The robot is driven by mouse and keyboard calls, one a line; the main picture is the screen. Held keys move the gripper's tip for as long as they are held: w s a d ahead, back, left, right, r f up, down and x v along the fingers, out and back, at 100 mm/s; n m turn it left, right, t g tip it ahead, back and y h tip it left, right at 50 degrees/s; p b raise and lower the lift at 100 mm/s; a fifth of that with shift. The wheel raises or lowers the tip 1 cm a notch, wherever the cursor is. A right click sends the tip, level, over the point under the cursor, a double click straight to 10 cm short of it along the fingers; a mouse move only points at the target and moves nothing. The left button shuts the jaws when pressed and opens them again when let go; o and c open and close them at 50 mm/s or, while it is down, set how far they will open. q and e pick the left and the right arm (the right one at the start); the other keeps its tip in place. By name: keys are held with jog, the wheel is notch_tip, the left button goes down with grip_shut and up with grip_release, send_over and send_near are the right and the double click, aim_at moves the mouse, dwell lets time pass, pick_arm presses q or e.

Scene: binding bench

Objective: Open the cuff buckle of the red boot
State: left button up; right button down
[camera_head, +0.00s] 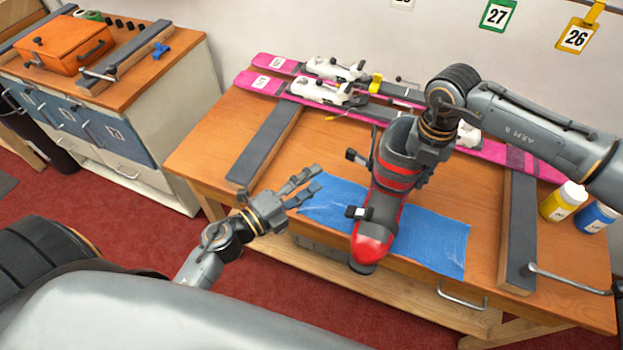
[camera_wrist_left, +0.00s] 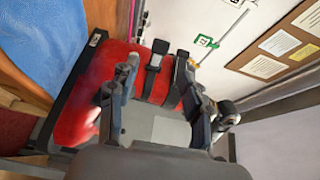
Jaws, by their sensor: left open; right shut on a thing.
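The red boot (camera_head: 374,240) stands on the blue mat (camera_head: 440,240), its red toe pointing to the bench's front edge. One dark buckle lever (camera_head: 356,156) sticks out to the left at the cuff, and another buckle (camera_head: 357,212) sits lower, over the foot. My left gripper (camera_head: 317,178) is open and empty, left of the boot and apart from it. In the left wrist view the boot's red side (camera_wrist_left: 85,95) and dark straps (camera_wrist_left: 152,70) lie beyond the open fingers. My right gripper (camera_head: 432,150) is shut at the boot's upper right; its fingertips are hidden.
Pink skis (camera_head: 490,152) with white bindings lie along the back of the bench. Dark padded bars (camera_head: 265,145) (camera_head: 518,225) flank the mat. Yellow (camera_head: 562,203) and blue (camera_head: 594,218) bottles stand at the right. An orange box (camera_head: 65,45) sits on the left cabinet.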

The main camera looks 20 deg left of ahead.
pick_arm(q)
jog(key=v, duration=1.2)
pick_arm(e)
jog(key=c, duration=1.2)
grip_release()
jog(key=shift+o, duration=0.2)
notch_tip(320, 180, up, 12)
jog(key=shift+f, duration=0.1)
